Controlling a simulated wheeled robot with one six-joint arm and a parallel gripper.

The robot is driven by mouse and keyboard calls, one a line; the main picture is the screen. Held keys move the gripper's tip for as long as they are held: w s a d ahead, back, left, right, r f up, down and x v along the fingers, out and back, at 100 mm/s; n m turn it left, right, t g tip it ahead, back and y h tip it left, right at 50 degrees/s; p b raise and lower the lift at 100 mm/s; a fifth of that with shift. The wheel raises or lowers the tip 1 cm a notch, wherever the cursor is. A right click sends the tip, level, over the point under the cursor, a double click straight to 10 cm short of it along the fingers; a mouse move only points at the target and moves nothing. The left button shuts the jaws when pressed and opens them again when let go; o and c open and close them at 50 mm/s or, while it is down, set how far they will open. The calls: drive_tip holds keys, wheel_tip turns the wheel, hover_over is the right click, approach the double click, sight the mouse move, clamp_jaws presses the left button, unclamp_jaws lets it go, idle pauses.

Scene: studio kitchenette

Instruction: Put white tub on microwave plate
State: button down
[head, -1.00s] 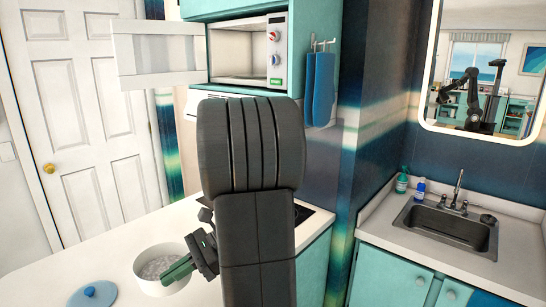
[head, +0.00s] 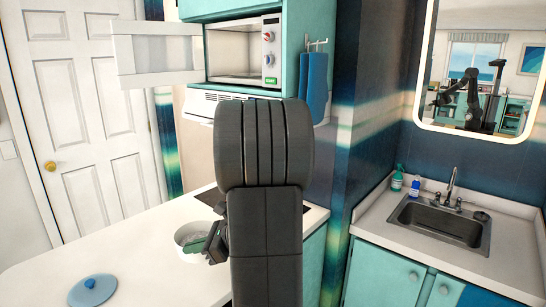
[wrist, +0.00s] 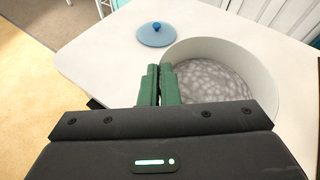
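The white tub (head: 181,245), with speckled grey contents, is over the white counter at lower left in the head view. In the wrist view, the tub (wrist: 270,80) lies right of the fingers. My gripper (head: 197,245) has green fingers at the tub's rim. In the wrist view, the fingers (wrist: 160,72) are close together, shut on the tub's near-left wall. I cannot tell whether the tub's base touches the counter. The microwave (head: 240,50) stands open at upper centre, above the hob. Its plate cannot be made out. My arm hides part of the counter and hob.
The microwave door (head: 152,52) is swung out to the left. A blue lid (head: 92,290) lies on the white counter (head: 120,255). A blue towel (head: 313,88) hangs right of the microwave. The sink (head: 440,222) is at the right. The left counter has free room.

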drive_tip(key=w+d+f+m+t+h, duration=0.5)
drive_tip(key=w+d+m+t, duration=0.15)
drive_tip(key=d, duration=0.35)
drive_tip(key=w+d+f+m+t+h, duration=0.5)
drive_tip(key=w+d+f+m, duration=0.15)
drive_tip(key=d, duration=0.45)
wheel_tip(320, 180, down, 8)
drive_tip(key=b, duration=1)
drive_tip(key=shift+a+y, duration=0.3)
drive_tip(key=shift+s, duration=0.15)
